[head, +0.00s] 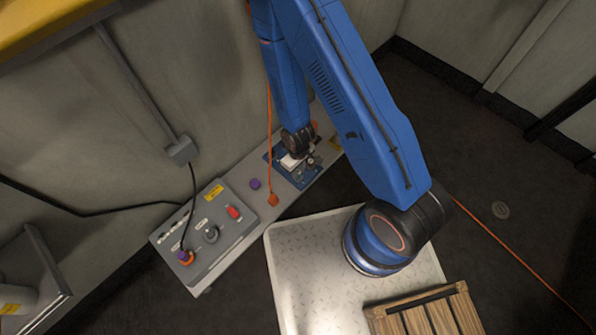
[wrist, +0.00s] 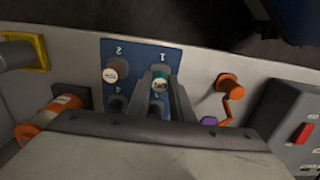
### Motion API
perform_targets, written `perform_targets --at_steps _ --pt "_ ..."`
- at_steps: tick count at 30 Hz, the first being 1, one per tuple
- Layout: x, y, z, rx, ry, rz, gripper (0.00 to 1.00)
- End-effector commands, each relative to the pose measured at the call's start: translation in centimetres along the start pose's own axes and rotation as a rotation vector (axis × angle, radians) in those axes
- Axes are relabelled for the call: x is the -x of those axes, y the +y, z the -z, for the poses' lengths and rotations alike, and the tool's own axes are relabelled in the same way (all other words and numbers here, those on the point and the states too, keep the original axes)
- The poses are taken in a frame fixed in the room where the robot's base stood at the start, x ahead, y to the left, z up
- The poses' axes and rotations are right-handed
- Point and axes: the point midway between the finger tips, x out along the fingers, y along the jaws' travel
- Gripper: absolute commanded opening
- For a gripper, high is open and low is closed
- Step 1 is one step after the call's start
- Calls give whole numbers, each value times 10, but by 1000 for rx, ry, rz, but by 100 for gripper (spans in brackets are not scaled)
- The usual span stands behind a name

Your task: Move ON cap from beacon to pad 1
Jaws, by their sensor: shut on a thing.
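My gripper (wrist: 165,82) reaches down over a blue pad board (wrist: 135,52) in the wrist view. Its two fingers are shut on a small cap with a pale, dark-lettered face and a teal edge, which I take as the ON cap (wrist: 160,86). The cap is at pad 1, just below the printed 1; I cannot tell whether it touches the pad. A brownish cap with a white label (wrist: 111,74) sits at pad 2. The lower pads are partly hidden by my gripper. In the head view the board (head: 281,163) is partly covered by my wrist. I cannot clearly identify the beacon.
An orange plug with cable (wrist: 229,83) and a purple knob (wrist: 208,121) are right of the board. An orange cylinder (wrist: 48,118) lies left. A grey control box (head: 208,232) shares the bench. A wooden crate (head: 430,312) is at the lower right.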

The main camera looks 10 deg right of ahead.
Motion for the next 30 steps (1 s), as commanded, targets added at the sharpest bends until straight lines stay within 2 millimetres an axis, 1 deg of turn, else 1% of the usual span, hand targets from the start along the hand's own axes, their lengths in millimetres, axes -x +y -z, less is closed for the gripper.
perform_targets --at_steps 8,19,30 --pt "-1 0 0 0 0 0 0" --pt "-8 0 0 0 0 0 0" --pt "-8 0 0 0 0 0 0"
